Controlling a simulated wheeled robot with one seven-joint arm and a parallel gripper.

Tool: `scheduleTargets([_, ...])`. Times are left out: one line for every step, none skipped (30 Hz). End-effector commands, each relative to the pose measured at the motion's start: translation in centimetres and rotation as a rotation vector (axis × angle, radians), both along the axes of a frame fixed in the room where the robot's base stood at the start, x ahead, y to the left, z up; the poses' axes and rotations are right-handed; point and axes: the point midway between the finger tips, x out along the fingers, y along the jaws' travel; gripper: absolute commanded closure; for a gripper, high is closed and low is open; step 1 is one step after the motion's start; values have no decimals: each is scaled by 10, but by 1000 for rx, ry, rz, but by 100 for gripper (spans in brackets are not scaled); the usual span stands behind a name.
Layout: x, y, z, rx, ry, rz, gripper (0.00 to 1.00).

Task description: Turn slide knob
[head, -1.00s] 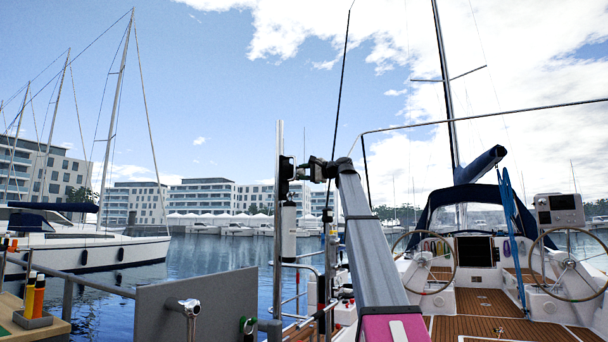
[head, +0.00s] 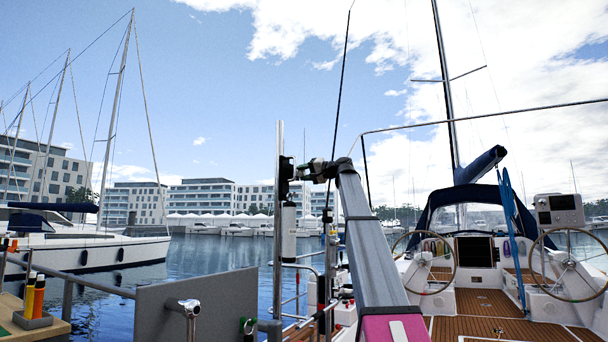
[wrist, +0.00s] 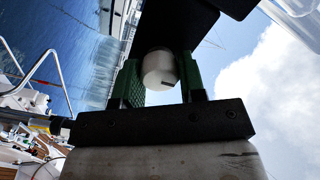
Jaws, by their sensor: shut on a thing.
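A pale round knob (wrist: 159,68) with a short dark mark on its face sits under a black slide block in the wrist view. The green fingers of my gripper (wrist: 160,84) stand on both sides of the knob and are shut on it. In the head view the black slide block (head: 286,177) is on an upright metal pole (head: 278,230). My gripper (head: 304,171) reaches it from the right. The knob is too small to make out clearly there.
A white cylinder (head: 289,230) hangs just below the slide block. A grey panel (head: 200,305) and metal rail stand at lower left. A sailboat cockpit with two steering wheels (head: 431,262) lies to the right. Water and moored boats are behind.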

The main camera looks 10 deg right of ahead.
Motion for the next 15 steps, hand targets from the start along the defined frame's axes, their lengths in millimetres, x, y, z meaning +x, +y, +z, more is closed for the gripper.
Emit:
scheduleTargets([0, 0, 0, -3, -5, 1, 86])
scheduleTargets([0, 0, 0, -5, -7, 0, 86])
scheduleTargets([0, 0, 0, -6, -9, 0, 86])
scheduleTargets([0, 0, 0, -8, -11, 0, 86])
scheduleTargets([0, 0, 0, -8, -11, 0, 86])
scheduleTargets([0, 0, 0, -8, -11, 0, 86])
scheduleTargets([0, 0, 0, -8, -11, 0, 86])
scheduleTargets([0, 0, 0, -8, -11, 0, 86])
scheduleTargets([0, 0, 0, -8, -11, 0, 86])
scheduleTargets([0, 0, 0, -8, -11, 0, 86])
scheduleTargets([0, 0, 0, -8, -11, 0, 86])
scheduleTargets([0, 0, 0, -8, -11, 0, 86])
scheduleTargets([0, 0, 0, -8, -11, 0, 86])
scheduleTargets([0, 0, 0, -8, -11, 0, 86])
scheduleTargets([0, 0, 0, -8, -11, 0, 50])
